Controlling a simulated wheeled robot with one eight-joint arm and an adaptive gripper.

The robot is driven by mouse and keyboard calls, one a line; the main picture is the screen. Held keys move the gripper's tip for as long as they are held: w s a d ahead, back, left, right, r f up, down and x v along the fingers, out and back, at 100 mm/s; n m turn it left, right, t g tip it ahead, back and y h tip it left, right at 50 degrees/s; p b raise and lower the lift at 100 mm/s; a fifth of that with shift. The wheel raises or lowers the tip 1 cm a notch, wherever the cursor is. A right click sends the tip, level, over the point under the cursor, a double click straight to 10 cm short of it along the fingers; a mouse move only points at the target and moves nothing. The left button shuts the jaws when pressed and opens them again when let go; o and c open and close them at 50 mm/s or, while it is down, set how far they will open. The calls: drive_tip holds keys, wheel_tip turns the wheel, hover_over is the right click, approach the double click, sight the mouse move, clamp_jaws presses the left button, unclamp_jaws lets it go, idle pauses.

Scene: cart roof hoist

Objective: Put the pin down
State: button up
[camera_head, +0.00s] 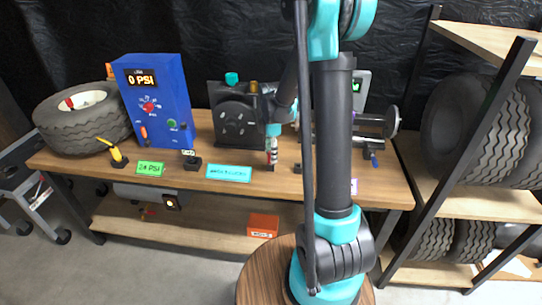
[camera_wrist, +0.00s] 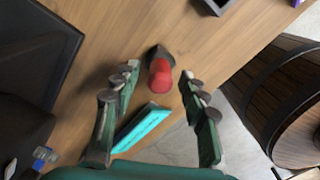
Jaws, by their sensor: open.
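A red pin (camera_wrist: 160,80) with a dark foot stands on the wooden bench (camera_wrist: 110,40), seen from above in the wrist view. My gripper (camera_wrist: 159,73) is open, with one finger to each side of the pin and clear gaps between. The pin looks apart from both fingers; how far below the fingertips it lies is hard to tell. In the head view my gripper (camera_head: 271,151) points down over the front part of the bench, and it largely hides the pin there.
A cyan label plate (camera_head: 229,173) lies left of my gripper. A blue gauge box (camera_head: 158,103), a tire (camera_head: 82,117) and a dark machine (camera_head: 236,117) stand on the bench. A tire rack (camera_head: 480,205) is at the right. An orange box (camera_head: 263,225) sits on the lower shelf.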

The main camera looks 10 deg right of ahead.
wheel_tip(320, 180, up, 10)
drive_tip(key=shift+r, duration=0.1)
drive_tip(key=s+d+f+m+t, duration=0.2)
drive_tip(key=s+f+m, duration=0.2)
drive_tip(key=s+m, duration=0.6)
drive_tip(key=s+d+f+m+t, duration=0.2)
drive_tip(key=s+f+m, duration=0.2)
drive_tip(key=s+m, duration=0.5)
drive_tip(key=s, duration=0.3)
drive_tip(key=shift+m, duration=0.4)
drive_tip(key=shift+o, duration=0.2)
idle(0.6)
